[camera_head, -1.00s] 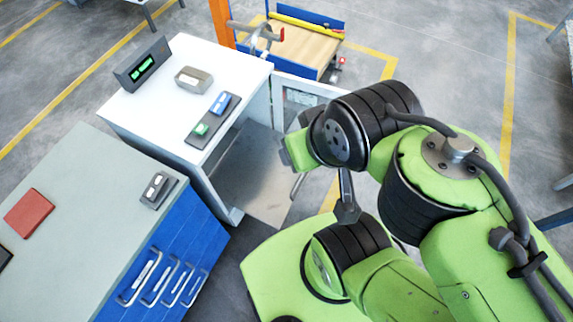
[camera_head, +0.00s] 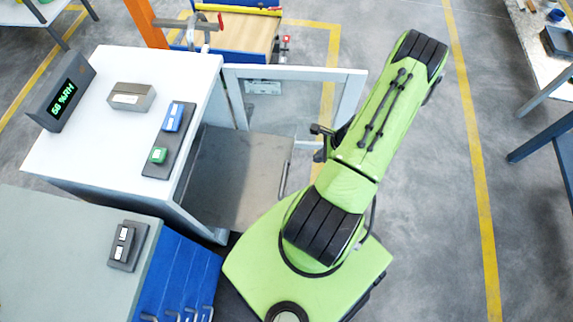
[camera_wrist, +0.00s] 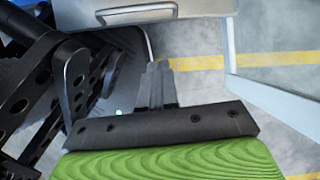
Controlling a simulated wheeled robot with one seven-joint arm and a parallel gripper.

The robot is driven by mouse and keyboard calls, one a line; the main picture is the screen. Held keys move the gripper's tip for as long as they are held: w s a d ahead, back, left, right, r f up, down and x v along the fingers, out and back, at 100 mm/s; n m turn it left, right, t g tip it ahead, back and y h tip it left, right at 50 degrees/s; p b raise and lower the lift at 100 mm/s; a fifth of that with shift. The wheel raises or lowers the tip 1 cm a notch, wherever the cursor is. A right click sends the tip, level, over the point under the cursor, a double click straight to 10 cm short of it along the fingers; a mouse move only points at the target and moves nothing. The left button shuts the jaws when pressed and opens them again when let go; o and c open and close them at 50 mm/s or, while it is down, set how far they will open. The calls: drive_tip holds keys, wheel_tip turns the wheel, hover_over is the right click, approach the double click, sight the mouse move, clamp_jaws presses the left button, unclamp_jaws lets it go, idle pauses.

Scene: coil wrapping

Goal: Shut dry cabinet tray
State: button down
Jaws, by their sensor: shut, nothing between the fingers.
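The dry cabinet (camera_head: 130,140) is white, with its glazed door (camera_head: 297,95) swung open toward the back right. Its grey tray (camera_head: 245,175) is pulled out of the front, with a bar handle (camera_head: 283,180) on its outer edge. In the wrist view the tray's front face and handle (camera_wrist: 137,13) are at the top, beyond the fingers. My gripper (camera_wrist: 157,75) is shut and empty, apart from the handle. In the head view, the dark part of my gripper (camera_head: 321,140) shows right of the tray near the door's free end; its fingertips are not clear there.
The open door frame (camera_wrist: 272,98) stands close on the right in the wrist view. A blue drawer cabinet (camera_head: 180,280) stands in front left of the dry cabinet. Small boxes and a humidity display (camera_head: 62,92) sit on top. Open floor (camera_head: 430,180) lies to the right.

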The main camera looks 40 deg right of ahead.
drive_tip(key=w+a+f+m+b, duration=0.1)
drive_tip(key=w+a+f+b, duration=0.2)
drive_tip(key=f, duration=0.7)
drive_tip(key=shift+w+a+b, duration=0.4)
drive_tip(key=shift+w+a, duration=0.95)
drive_tip(key=shift+w, duration=0.2)
hover_over(223, 165)
